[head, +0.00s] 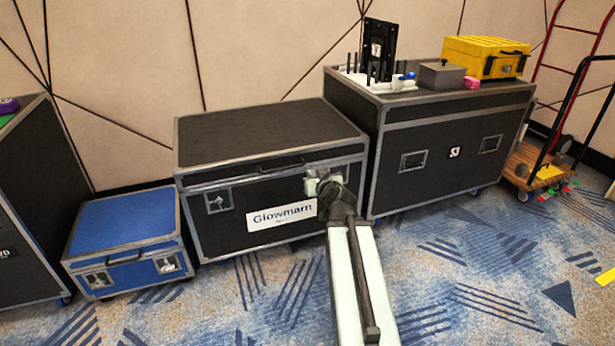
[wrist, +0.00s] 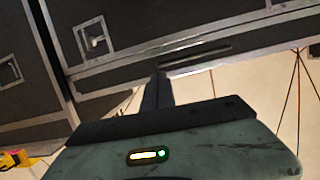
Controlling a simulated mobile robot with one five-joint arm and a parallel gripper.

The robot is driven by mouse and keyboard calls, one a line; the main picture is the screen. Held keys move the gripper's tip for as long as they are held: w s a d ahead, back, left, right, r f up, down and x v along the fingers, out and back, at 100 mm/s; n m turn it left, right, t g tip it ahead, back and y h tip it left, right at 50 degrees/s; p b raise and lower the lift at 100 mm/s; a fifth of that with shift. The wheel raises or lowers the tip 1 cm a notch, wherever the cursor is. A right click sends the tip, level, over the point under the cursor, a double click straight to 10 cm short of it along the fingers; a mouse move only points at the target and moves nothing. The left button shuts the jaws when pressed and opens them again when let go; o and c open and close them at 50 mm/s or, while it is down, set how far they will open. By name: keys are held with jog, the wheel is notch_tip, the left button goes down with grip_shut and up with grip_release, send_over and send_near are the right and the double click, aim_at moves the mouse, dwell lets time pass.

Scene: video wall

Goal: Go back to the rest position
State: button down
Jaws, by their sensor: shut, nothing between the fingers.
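My arm reaches forward over the carpet in the head view. My gripper (head: 318,186) is at its far end, small and partly hidden by the arm. It appears in front of the black case labelled Glowmarn (head: 265,135), close to the right part of its front; I cannot tell whether it touches. In the wrist view my gripper (wrist: 158,92) shows as a dark, narrow pair of fingers, shut and empty. Behind it are a case front with a metal latch (wrist: 94,38) and a long handle, seen at a tilt.
A blue case (head: 125,225) stands left of the Glowmarn case. A taller black case (head: 440,150) on the right carries a yellow box (head: 470,55) and a grey box (head: 441,76). Patterned carpet (head: 480,270) is clear in front.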

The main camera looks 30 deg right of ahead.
jog(key=shift+d, duration=0.15)
jog(key=w+a+r+n+g+y+p, duration=0.1)
jog(key=w+a+n+y+p, duration=0.15)
jog(key=a, duration=0.95)
jog(key=w+a+r+n+g+y+p, duration=0.1)
jog(key=w+a+n+y+p, duration=0.15)
jog(key=a, duration=1.05)
jog(key=s+a+f+n+g+y+p, duration=0.1)
jog(key=s+a+f+g+p, duration=0.1)
jog(key=s+a+f+g, duration=0.3)
jog(key=s+a+f+n+g+p, duration=0.1)
jog(key=s+a+f, duration=0.15)
jog(key=a, duration=0.45)
jog(key=s+d+f+m+g+h, duration=0.1)
jog(key=s+d+f+g, duration=0.15)
jog(key=s, duration=0.25)
jog(key=s+d+f+m+g+h, duration=0.1)
jog(key=s+d+g+h, duration=0.15)
jog(key=s, duration=0.35)
notch_tip(320, 180, up, 38)
jog(key=s+m+g+p, duration=0.1)
jog(key=s+p, duration=0.1)
jog(key=p, duration=3.6)
jog(key=shift+a+m+y, duration=0.3)
jog(key=shift+y, duration=0.05)
